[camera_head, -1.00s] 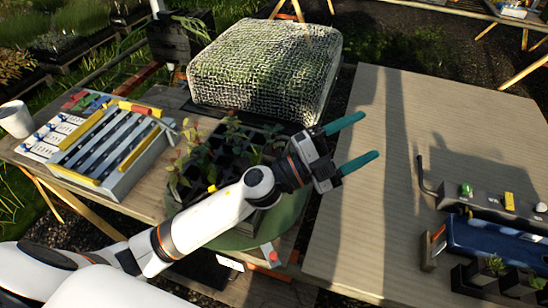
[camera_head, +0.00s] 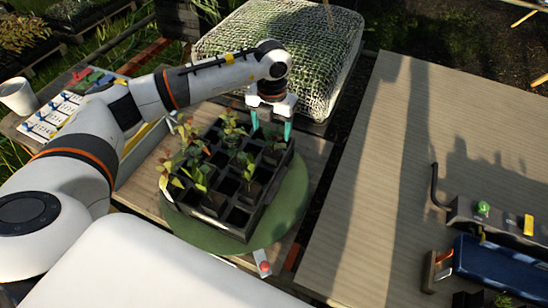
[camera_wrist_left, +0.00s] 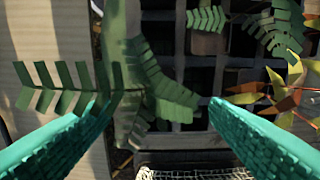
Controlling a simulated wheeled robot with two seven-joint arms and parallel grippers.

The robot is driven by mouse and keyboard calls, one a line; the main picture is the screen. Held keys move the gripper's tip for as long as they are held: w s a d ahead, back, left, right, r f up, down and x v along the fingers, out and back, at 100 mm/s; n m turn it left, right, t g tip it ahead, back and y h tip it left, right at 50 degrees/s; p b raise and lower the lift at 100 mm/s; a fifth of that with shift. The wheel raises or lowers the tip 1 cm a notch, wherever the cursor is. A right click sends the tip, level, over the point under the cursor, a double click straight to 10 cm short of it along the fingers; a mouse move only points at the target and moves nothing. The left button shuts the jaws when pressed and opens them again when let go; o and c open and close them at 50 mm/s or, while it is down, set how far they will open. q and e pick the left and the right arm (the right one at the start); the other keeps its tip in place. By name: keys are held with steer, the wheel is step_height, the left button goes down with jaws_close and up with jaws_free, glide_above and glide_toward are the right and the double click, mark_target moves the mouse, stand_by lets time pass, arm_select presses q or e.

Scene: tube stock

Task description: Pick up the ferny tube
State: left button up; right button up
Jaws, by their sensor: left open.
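The dark tray (camera_head: 222,228) of square cells holds several small seedlings and stands on a round green turntable (camera_head: 292,205). My left gripper (camera_head: 270,132) points down over the tray's far right corner, its teal fingers apart. In the left wrist view, a plant with feathery, fern-like green fronds (camera_wrist_left: 160,85) lies between and beyond the open fingers (camera_wrist_left: 163,108). One frond reaches left past the left finger. The tube under it is hidden by leaves, and I cannot tell that either finger touches it. My right gripper is not in view.
A netted block (camera_head: 310,40) stands just behind the tray. Other seedlings with green and reddish leaves (camera_head: 190,150) fill the tray's left part. A wide wooden table (camera_head: 385,190) at the right is mostly bare, with a blue tray (camera_head: 500,268) at its right.

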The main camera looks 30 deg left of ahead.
mark_target(272, 150)
arm_select(q)
step_height(272, 150, down, 4)
steer(key=shift+r+p, duration=0.1)
steer(key=shift+p, duration=0.4)
steer(key=shift+s+d+f+p, duration=0.1)
steer(key=shift+f+p, duration=0.2)
steer(key=shift+f, duration=0.25)
step_height(272, 150, down, 4)
steer(key=shift+s+r+p, duration=0.1)
steer(key=shift+r+p, duration=0.05)
steer(key=shift+p, duration=0.7)
steer(key=shift+f, duration=0.55)
steer(key=c, duration=1.5)
